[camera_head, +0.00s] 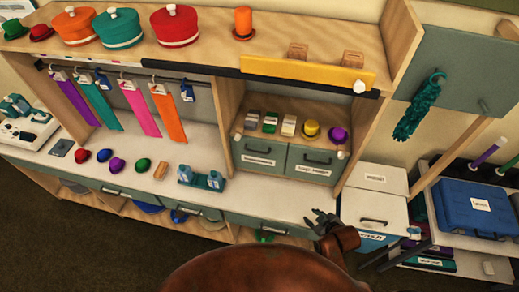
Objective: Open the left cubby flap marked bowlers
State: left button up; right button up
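Two grey-green cubby flaps sit side by side under a small shelf on the counter. The left flap (260,157) is shut, with a dark bar handle and a white label too small to read surely. The right flap (313,163) is also shut, with its own handle and label. My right gripper (322,217) is dark, its fingers seem spread, and it looks empty. It is at the counter's front edge, below and right of the left flap, apart from it in the picture. My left gripper is not in view.
A bottle rack (202,181) stands on the counter left of the flaps, with several small coloured hats farther left. Small hats and blocks line the shelf (292,138) above the flaps. A white box (373,208) stands right. The counter (262,190) before the flaps is clear.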

jog(key=w+a+r+n+t+y+p, duration=0.1)
jog(key=w+a+n, duration=0.6)
jog(key=w, duration=0.7)
jog(key=w+a+r+n+t+y+p, duration=0.1)
jog(key=w+a+r+n+t+y, duration=0.3)
jog(key=w+a+r, duration=0.4)
jog(key=w+a+n+t, duration=0.1)
jog(key=w+a+n, duration=0.1)
jog(key=w+a, duration=0.2)
jog(key=shift+w+a+n+t+y, duration=0.3)
jog(key=shift+w+n, duration=0.1)
jog(key=shift+w, duration=0.65)
jog(key=shift+c, duration=0.5)
grip_shut()
